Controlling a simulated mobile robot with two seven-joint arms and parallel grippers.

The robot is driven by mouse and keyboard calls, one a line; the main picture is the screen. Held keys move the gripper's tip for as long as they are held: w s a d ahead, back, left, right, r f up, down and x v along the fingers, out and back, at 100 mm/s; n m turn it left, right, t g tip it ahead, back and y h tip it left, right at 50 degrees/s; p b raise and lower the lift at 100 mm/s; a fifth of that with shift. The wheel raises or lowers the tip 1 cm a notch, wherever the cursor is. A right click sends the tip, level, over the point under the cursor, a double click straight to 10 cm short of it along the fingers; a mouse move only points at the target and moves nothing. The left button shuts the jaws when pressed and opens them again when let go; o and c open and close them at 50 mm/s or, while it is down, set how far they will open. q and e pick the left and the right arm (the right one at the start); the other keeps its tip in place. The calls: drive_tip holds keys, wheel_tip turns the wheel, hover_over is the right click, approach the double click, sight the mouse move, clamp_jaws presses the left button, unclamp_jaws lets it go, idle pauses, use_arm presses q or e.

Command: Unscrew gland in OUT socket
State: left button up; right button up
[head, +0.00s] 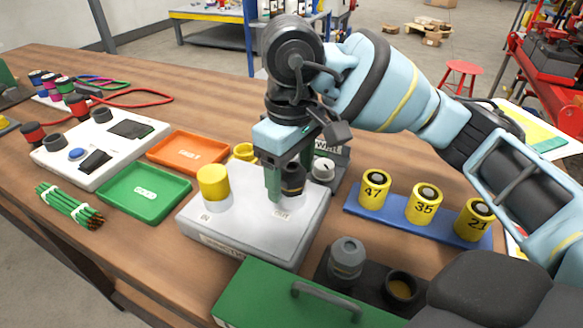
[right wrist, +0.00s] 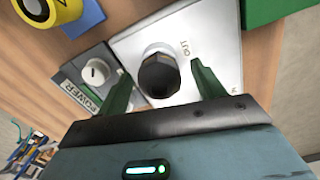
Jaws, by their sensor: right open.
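The pump skid's light grey box (head: 255,235) stands on the wooden table. Its OUT socket holds a dark gland (right wrist: 158,76) with a faceted black top; in the head view the gland (head: 292,181) is partly hidden behind a finger. My right gripper (right wrist: 163,90) points down over the box, open, with one green finger on each side of the gland. Gaps show between both fingers and the gland. In the head view the right gripper (head: 287,185) covers part of the box top. A yellow cap (head: 213,182) sits at the IN side. My left gripper is not in view.
A POWER unit with a white knob (head: 323,169) is close behind the gland. Yellow numbered cylinders (head: 423,203) stand on a blue strip (head: 407,226) at right. A green tray (head: 146,211) and an orange tray (head: 187,150) lie at left. A green case with a handle (head: 262,298) is in front.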

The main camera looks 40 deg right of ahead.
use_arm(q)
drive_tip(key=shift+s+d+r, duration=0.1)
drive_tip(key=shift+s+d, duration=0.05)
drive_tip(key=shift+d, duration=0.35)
use_arm(e)
drive_tip(key=m+p, duration=0.1)
drive_tip(key=m, duration=0.3)
drive_tip(key=shift+m, duration=0.3)
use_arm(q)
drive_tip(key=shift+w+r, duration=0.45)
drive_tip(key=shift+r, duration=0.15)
use_arm(e)
drive_tip(key=o, duration=0.5)
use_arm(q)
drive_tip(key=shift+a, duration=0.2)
use_arm(e)
drive_tip(key=shift+o, duration=0.2)
